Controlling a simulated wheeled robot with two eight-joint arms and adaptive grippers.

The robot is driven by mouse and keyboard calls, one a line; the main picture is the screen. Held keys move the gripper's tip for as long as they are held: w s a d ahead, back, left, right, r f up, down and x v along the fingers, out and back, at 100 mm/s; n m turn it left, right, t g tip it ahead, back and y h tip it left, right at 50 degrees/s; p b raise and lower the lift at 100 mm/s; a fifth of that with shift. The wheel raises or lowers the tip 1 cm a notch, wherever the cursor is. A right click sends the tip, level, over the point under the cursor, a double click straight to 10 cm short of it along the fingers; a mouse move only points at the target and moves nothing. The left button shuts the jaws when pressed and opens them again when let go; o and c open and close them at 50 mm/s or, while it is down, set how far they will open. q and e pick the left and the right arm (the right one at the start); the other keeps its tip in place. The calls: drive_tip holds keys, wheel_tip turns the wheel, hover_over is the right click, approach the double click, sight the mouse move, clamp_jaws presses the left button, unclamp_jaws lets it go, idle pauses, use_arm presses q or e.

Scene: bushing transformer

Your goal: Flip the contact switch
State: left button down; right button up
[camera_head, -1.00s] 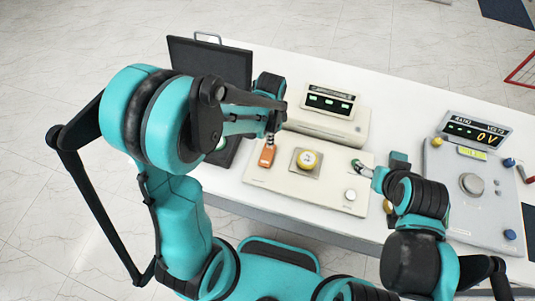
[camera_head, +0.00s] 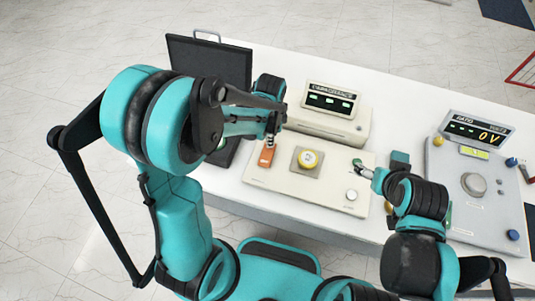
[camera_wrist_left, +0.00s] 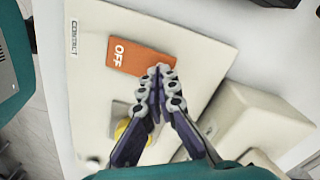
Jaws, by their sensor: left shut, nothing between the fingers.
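The contact switch (camera_head: 267,156) is an orange rocker on the left side of a cream control panel (camera_head: 320,193). In the left wrist view the switch (camera_wrist_left: 141,57) reads OFF, beside a CONTACT label (camera_wrist_left: 74,38). My left gripper (camera_head: 270,138) is shut and empty, with its fingertips at the switch. In the left wrist view the fingertips (camera_wrist_left: 162,78) overlap the switch's lower right edge; I cannot tell whether they touch it. My right gripper (camera_head: 368,172) is at the panel's right side, near a green button (camera_head: 357,163); its fingers are too small to judge.
A cream capacitance meter (camera_head: 333,101) stands behind the panel. A grey unit reading 0 V (camera_head: 473,185) is at the right. A dark screen (camera_head: 180,56) stands at the table's left end.

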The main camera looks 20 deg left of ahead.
use_arm(q)
drive_tip(key=shift+f+b, duration=0.6)
drive_tip(key=shift+f, duration=0.1)
drive_tip(key=shift+r, duration=0.15)
drive_tip(key=shift+r+p, duration=2.6)
drive_tip(key=shift+r, duration=0.8)
drive_tip(key=s+a+n+t+b, duration=0.4)
drive_tip(key=s+n+t+b, duration=0.3)
drive_tip(key=s+n+b, duration=0.3)
drive_tip(key=shift+s+a+r+n+b, duration=0.15)
drive_tip(key=shift+a+r+n+b, duration=0.2)
drive_tip(key=shift+n+b, duration=0.85)
